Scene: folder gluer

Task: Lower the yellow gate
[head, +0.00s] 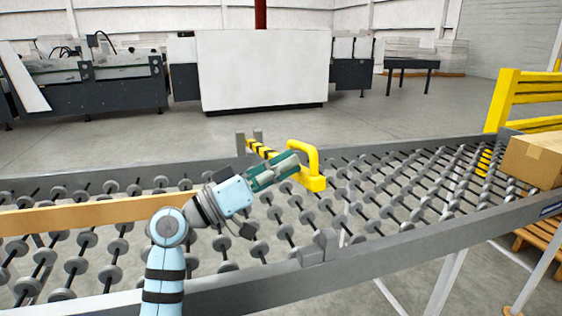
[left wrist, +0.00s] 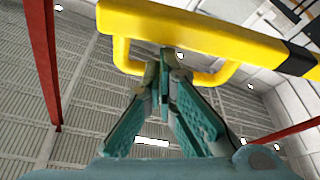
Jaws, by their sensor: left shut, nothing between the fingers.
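The yellow gate (head: 262,150) is a bar with black stripes at the far side of the roller conveyor. Its plain yellow near end (head: 314,183) hangs above the rollers, with a yellow loop handle (head: 309,152) on it. My left gripper (head: 292,164) is at the handle, its teal fingers shut with nothing between them. In the left wrist view the gate bar (left wrist: 190,30) crosses the top, and the shut fingertips (left wrist: 167,60) lie between the handle's two legs. Whether they touch the bar is unclear. My right gripper is not in view.
The conveyor's near rail (head: 400,238) carries a grey bracket (head: 318,248). A tan board (head: 80,214) lies along the left rollers. A cardboard box (head: 537,158) sits at the right end, near a yellow fence (head: 525,88). The rollers right of the gate are clear.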

